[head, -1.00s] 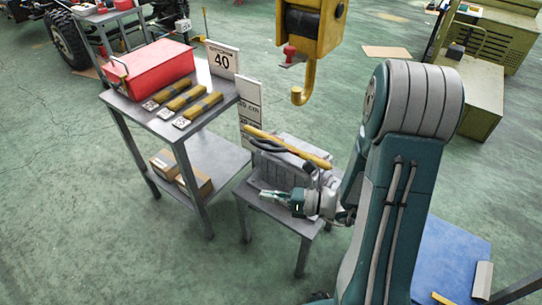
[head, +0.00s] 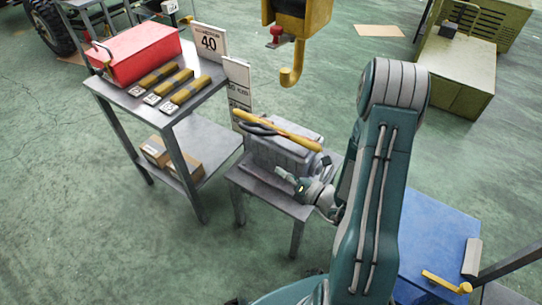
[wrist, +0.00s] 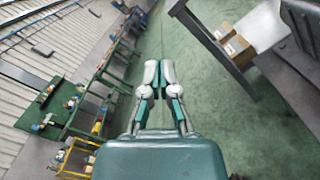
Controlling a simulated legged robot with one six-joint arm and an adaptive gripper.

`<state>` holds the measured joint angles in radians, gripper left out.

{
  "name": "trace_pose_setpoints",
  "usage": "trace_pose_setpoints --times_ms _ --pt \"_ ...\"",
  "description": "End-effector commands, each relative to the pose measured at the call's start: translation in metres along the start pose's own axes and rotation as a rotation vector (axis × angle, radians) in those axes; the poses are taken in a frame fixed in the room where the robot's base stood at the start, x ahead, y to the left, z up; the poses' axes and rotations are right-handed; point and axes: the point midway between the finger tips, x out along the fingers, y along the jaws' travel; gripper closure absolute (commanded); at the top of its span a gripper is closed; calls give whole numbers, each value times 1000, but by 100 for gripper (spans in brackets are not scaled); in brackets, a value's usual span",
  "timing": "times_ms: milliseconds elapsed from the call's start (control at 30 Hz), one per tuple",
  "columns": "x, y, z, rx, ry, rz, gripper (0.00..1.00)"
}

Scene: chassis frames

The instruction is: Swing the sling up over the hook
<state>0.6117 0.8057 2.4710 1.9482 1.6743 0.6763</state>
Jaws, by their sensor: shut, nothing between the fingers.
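The yellow hook (head: 290,78) hangs below a yellow hoist block (head: 300,14), with a small red part beside it. Below it, a yellow sling-like strap (head: 290,134) lies across the top of a ribbed grey casing (head: 284,155), with dark loops (head: 262,129) at its left part. The casing stands on a small grey metal table (head: 262,188). My gripper (head: 282,174) is low beside the casing's front, apart from the strap. In the wrist view my gripper (wrist: 158,72) has its fingers together and empty, over the floor; neither strap nor hook shows there.
A cart (head: 133,103) at left carries a red box (head: 135,62), several yellow folded bundles (head: 170,80) and a "40" sign (head: 209,42); cardboard boxes (head: 155,150) sit on its lower shelf. A blue surface (head: 435,232) lies right of my arm. Green floor is open behind the hook.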

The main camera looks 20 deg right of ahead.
Motion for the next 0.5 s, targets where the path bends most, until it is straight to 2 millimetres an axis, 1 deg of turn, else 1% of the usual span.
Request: trace_pose_setpoints --times_ms 500 --pt "83 1 -1 -3 3 5 100"
